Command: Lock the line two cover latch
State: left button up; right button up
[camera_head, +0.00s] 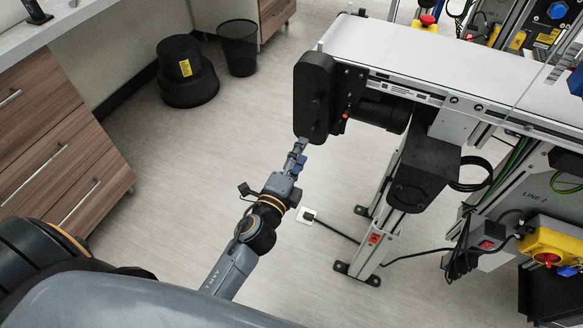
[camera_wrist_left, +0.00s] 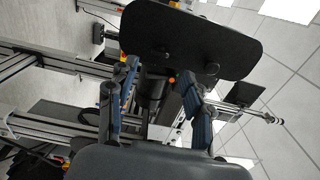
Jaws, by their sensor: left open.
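The black cover (camera_head: 312,98) is the rounded housing on the near left end of the white conveyor. In the left wrist view it is a dark rounded plate (camera_wrist_left: 190,35) across the top. A small round dark knob (camera_wrist_left: 212,68) shows near its lower edge; I cannot tell whether it is the latch or how it is set. My left gripper (camera_head: 299,150) is at the cover's lower end; contact cannot be made out. In the left wrist view my left gripper (camera_wrist_left: 157,75) is open, its two fingers spread with nothing clearly held. My right gripper is not in view.
The white conveyor belt (camera_head: 420,52) runs right from the cover. The conveyor leg (camera_head: 378,225) stands right of my arm.

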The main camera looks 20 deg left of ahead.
pick_arm(q)
jog(key=s, duration=0.5)
jog(key=shift+s+a, duration=0.1)
jog(key=shift+s, duration=0.3)
jog(key=s+f+n+g, duration=0.3)
jog(key=s+f, duration=0.1)
jog(key=f, duration=0.7)
jog(key=s+d+f+n+g+p, duration=0.1)
jog(key=s+f+n+g, duration=0.25)
jog(key=f, duration=0.85)
jog(key=s+f+n+g, duration=0.25)
jog(key=s+f, duration=0.25)
jog(key=f, duration=0.6)
jog(key=s+a+f+n+g, duration=0.2)
jog(key=s+f, duration=0.3)
jog(key=s, duration=0.3)
jog(key=s+a+f+n+g, duration=0.2)
jog(key=s+f, duration=0.3)
jog(key=s, duration=0.3)
jog(key=s+a+f+n+g+p, duration=0.1)
jog(key=s+a+f+n+g, duration=0.2)
jog(key=s, duration=0.6)
notch_tip(320, 180, down, 2)
jog(key=shift+f+g+y, duration=0.1)
jog(key=shift+g+y, duration=0.2)
jog(key=shift+g, duration=0.2)
